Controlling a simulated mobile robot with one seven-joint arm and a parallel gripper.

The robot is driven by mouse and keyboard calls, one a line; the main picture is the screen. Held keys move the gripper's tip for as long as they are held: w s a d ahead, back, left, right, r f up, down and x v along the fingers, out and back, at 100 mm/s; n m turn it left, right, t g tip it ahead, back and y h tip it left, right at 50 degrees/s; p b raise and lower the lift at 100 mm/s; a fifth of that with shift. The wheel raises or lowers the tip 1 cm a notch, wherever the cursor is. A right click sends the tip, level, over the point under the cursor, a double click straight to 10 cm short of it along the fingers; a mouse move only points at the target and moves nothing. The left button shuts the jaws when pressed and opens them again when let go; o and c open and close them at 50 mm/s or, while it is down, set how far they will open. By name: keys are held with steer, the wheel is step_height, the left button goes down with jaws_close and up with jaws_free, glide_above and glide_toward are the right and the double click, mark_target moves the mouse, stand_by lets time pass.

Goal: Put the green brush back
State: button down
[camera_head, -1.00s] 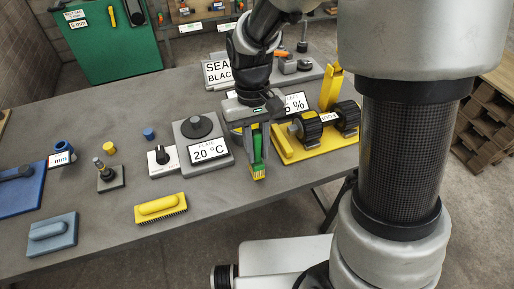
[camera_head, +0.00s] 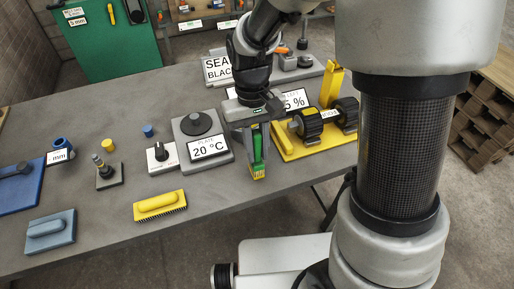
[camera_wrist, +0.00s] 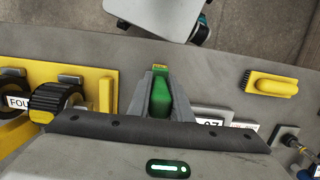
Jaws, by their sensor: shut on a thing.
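The green brush (camera_head: 258,152) has a green handle and yellow bristles that point down toward the table's front edge. My gripper (camera_head: 257,140) is shut on its handle, between the plate with the 20 °C label and the yellow stand. In the wrist view the green handle (camera_wrist: 161,98) shows between the two grey fingers, with a bit of yellow at its far end. Whether the bristles touch the table cannot be told.
A yellow stand (camera_head: 290,150) with black rollers is right of my gripper. The 20 °C plate (camera_head: 187,136) is left. A yellow brush (camera_head: 160,205) and a blue-grey block (camera_head: 50,232) lie near the front edge. The table's (camera_head: 110,215) front left has bare room.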

mark_target(256, 131)
steer(key=shift+c, duration=1.7)
jaws_free()
steer(key=shift+f, duration=0.1)
steer(key=shift+w+a+r+p, duration=0.1)
steer(key=shift+w+r+p, duration=0.1)
steer(key=shift+r+p, duration=1.2)
steer(key=shift+w+a+r+p, duration=0.1)
steer(key=shift+w+r+p, duration=0.15)
steer(key=shift+r+p, duration=1.1)
steer(key=shift+w+r+p, duration=0.2)
steer(key=shift+r+p, duration=0.8)
steer(key=shift+r, duration=0.7)
